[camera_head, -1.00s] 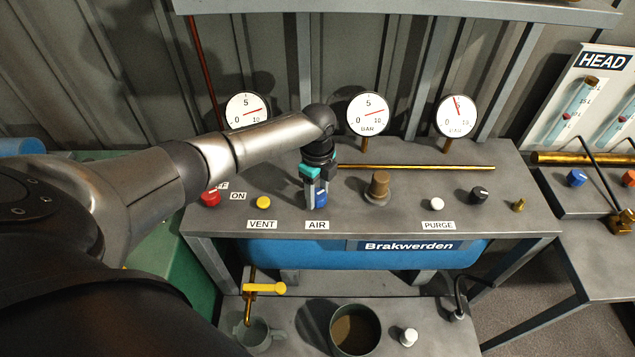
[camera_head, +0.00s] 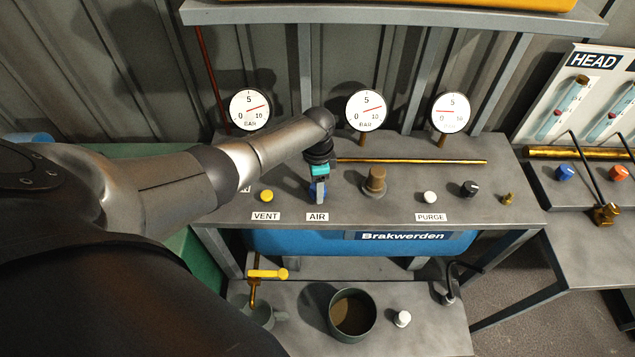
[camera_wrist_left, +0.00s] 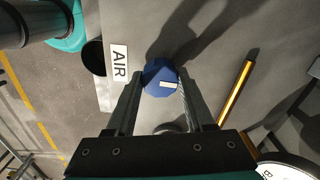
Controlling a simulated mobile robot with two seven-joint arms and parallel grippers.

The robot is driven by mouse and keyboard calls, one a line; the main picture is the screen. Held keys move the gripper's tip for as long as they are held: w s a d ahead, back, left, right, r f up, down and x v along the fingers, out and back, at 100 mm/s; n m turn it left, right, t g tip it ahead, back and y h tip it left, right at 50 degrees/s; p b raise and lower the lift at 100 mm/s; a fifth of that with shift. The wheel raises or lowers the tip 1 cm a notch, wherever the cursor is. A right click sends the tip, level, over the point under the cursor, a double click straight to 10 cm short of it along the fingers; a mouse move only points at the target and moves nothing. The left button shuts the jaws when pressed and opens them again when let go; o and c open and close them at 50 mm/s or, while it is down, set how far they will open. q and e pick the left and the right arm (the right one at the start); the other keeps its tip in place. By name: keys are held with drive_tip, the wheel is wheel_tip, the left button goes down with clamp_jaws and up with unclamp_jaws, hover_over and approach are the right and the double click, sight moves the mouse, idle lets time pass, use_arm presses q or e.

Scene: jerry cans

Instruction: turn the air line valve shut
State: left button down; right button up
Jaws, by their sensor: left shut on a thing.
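The air valve is a blue faceted knob (camera_head: 318,191) on the grey bench top, just behind the AIR label (camera_head: 317,217). In the left wrist view the knob (camera_wrist_left: 157,74) shows a white pointer mark, which lies roughly parallel to the picture's bottom edge. My left gripper (camera_head: 318,188) points down at the knob from above and is shut on it. In the left wrist view its two dark fingers (camera_wrist_left: 161,84) lie on either side of the knob. The gripper covers part of the knob in the head view. My right gripper is not in view.
A yellow VENT button (camera_head: 267,195) is left of the knob, and a brown knob (camera_head: 375,180) stands to its right. A brass pipe (camera_head: 420,161) runs behind. Pressure gauges (camera_head: 366,110) line the back. A pot (camera_head: 352,315) stands on the lower shelf.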

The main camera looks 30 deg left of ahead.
use_arm(q)
drive_tip(key=shift+a+n, duration=0.1)
drive_tip(key=shift+n, duration=0.4)
drive_tip(key=shift+c, duration=1.4)
unclamp_jaws()
drive_tip(key=shift+r+p, duration=0.35)
drive_tip(key=shift+r, duration=0.15)
wheel_tip(320, 180, up, 14)
drive_tip(key=p, duration=0.2)
drive_tip(key=shift+r, duration=0.15)
